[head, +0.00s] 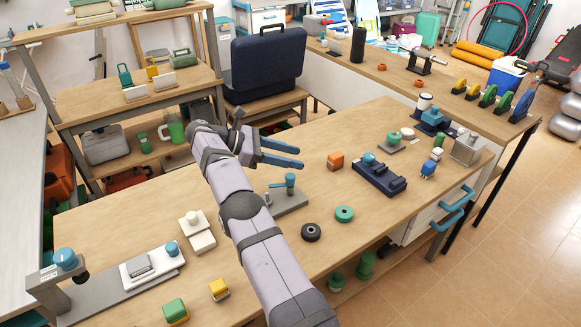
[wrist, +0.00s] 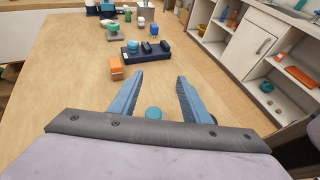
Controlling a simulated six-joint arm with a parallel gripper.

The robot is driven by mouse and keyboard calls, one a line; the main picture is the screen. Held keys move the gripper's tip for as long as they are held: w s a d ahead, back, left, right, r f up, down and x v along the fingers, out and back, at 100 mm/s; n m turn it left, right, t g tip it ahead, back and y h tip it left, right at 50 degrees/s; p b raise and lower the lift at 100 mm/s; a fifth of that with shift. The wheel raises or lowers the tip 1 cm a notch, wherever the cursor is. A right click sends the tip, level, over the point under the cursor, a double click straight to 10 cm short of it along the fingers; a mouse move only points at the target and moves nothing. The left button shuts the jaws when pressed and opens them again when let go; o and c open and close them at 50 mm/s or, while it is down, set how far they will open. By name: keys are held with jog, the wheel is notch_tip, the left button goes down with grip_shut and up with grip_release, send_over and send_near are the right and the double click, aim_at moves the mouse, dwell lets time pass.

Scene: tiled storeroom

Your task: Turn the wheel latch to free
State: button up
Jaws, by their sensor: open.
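My gripper (head: 299,156) is open and empty above the middle of the workbench, and its two blue fingers also show in the wrist view (wrist: 160,78). A blue-topped fitting (head: 290,181) with a short side lever stands on a grey plate just below and in front of the fingers. In the wrist view a round blue top (wrist: 153,113) shows between the fingers, apart from them. At the bench's left end a grey bracket carries a blue knob (head: 65,257) beside small labels too small to read. I cannot tell which of these is the wheel latch, or its turn position.
An orange block (head: 335,160) and a dark blue tray-like block (head: 380,179) lie right of the gripper. A green ring (head: 344,213) and a black ring (head: 311,232) lie near the front edge. White blocks (head: 199,232) stand to the left. Bare bench surrounds the fitting.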

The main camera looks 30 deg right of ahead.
jog(key=shift+r+p, duration=0.5)
jog(key=shift+r, duration=0.8)
jog(key=h+p, duration=0.1)
jog(key=d+h+p, duration=0.1)
jog(key=h, duration=0.1)
jog(key=shift+w+d, duration=0.1)
jog(key=shift+d, duration=0.05)
jog(key=h, duration=0.2)
jog(key=n+t+h+p, duration=0.2)
jog(key=n+t+p, duration=0.2)
jog(key=n+t, duration=0.4)
send_over(288, 179)
jog(key=w+d, duration=0.1)
jog(key=w, duration=0.1)
jog(key=shift+m+t, duration=0.5)
jog(key=shift+t, duration=0.2)
notch_tip(288, 179, down, 5)
jog(key=shift+s+d+r, duration=0.1)
jog(key=shift+s, duration=0.05)
jog(key=f+n+t+y, duration=0.1)
jog(key=s+a+f+n+t+y, duration=0.1)
jog(key=f, duration=0.1)
jog(key=s+a+f+n+t+p, duration=0.1)
jog(key=shift+a+f+t+y, duration=0.2)
jog(key=shift+t+y, duration=0.2)
jog(key=shift+s+a+f, duration=0.2)
jog(key=shift+a+f, duration=0.05)
jog(key=shift+f, duration=0.15)
jog(key=shift+p+x, duration=1.1)
jog(key=shift+x, duration=2.65)
